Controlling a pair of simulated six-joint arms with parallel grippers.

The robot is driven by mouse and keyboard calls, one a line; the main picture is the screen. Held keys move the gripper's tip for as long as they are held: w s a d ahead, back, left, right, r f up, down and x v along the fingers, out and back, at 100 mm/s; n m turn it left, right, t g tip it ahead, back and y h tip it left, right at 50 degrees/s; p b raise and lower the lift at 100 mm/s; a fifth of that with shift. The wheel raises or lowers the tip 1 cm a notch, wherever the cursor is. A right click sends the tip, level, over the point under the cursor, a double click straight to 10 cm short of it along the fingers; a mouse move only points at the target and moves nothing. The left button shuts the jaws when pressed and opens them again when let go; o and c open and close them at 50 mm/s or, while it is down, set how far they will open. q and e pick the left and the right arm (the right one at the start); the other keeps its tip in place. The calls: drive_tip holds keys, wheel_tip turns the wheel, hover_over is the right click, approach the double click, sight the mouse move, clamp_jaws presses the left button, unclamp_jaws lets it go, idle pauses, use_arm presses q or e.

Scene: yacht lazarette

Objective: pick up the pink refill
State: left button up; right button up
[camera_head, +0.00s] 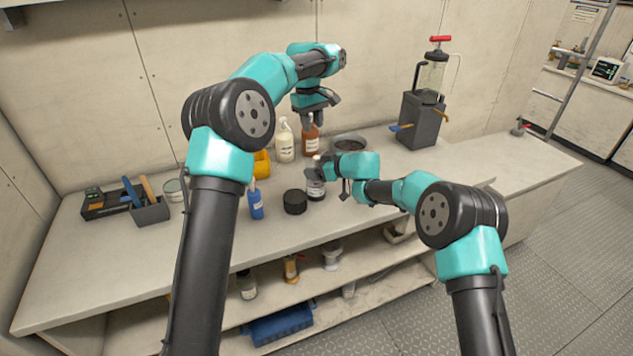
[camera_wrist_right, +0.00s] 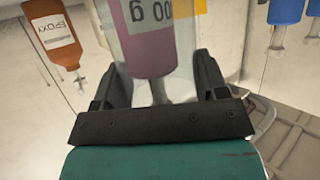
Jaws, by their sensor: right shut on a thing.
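The pink refill (camera_wrist_right: 150,45), a pink filling in a clear cylinder with "00 g" lettering, fills the upper middle of the right wrist view. My right gripper (camera_wrist_right: 158,85) is shut on it, with one dark finger on each side. Its far end is cut off by the frame. In the head view my right gripper (camera_head: 328,170) is over the worktop, beside a small bottle with a pale label (camera_head: 315,188); I cannot make out the pink there. My left gripper (camera_head: 312,118) points down just above the brown bottle (camera_head: 310,142); its jaw opening is unclear.
A white bottle (camera_head: 284,145), a blue bottle (camera_head: 255,204), a black round tub (camera_head: 295,202) and a dark pan (camera_head: 350,143) stand nearby on the worktop (camera_head: 110,255). A grey dispenser (camera_head: 419,120) stands at the back right. A tool caddy (camera_head: 150,212) is at left.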

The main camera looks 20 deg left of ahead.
use_arm(q)
drive_tip(key=n, duration=0.6)
drive_tip(key=shift+a+r, duration=0.1)
drive_tip(key=shift+a, duration=0.1)
hover_over(317, 157)
drive_tip(key=a, duration=0.1)
drive_tip(key=shift+f, duration=3.35)
drive_tip(key=shift+f, duration=0.1)
drive_tip(key=shift+w+d+f, duration=0.1)
drive_tip(key=shift+d+f, duration=0.05)
drive_tip(key=shift+f, duration=1.1)
drive_tip(key=shift+d+f, duration=0.15)
drive_tip(key=shift+f, duration=1.1)
drive_tip(key=shift+c, duration=0.5)
clamp_jaws()
